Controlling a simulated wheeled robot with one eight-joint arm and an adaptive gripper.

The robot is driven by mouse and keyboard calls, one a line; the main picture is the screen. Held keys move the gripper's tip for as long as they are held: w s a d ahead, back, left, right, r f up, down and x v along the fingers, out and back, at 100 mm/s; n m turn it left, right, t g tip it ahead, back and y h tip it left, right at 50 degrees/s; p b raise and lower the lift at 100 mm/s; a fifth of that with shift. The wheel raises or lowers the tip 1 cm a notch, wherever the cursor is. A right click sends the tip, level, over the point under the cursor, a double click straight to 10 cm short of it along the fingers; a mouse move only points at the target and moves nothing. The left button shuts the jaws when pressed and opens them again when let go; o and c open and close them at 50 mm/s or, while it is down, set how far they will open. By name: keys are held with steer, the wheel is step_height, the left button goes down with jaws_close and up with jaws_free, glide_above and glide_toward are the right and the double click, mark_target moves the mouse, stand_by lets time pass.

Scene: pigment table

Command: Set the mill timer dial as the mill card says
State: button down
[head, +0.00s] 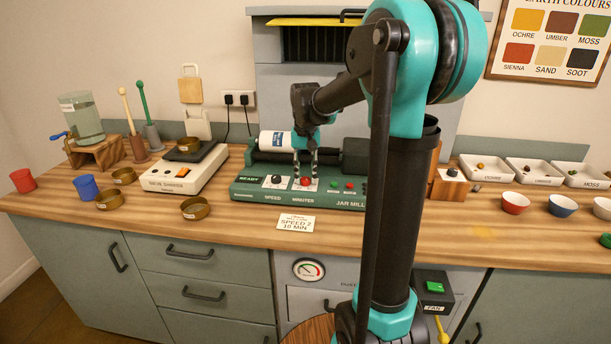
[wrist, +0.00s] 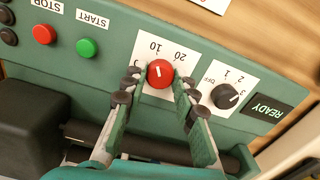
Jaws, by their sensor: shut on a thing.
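The mill card (head: 295,223) lies on the worktop in front of the jar mill (head: 240,189) and reads SPEED 2, 10 MIN. The timer dial (wrist: 160,73) is a red round knob on a white MINUTES scale; it also shows in the head view (head: 305,182). Its white mark points up in the wrist view, close to the 10. My gripper (wrist: 153,96) is shut on the dial, with one finger on each side of it. Part of the scale is hidden behind the fingers.
The black speed knob (wrist: 225,96) is beside my gripper, its mark toward the 3. The green START button (wrist: 87,47) and red STOP button (wrist: 44,34) sit on the other side. A white roller jar (head: 276,143) lies behind the panel.

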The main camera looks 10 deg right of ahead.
mark_target(306, 178)
stand_by(0.4)
steer(key=c, duration=1.2)
jaws_free()
steer(key=shift+r, duration=0.1)
step_height(306, 178, up, 12)
steer(key=shift+f, duration=0.1)
steer(key=shift+s, duration=0.1)
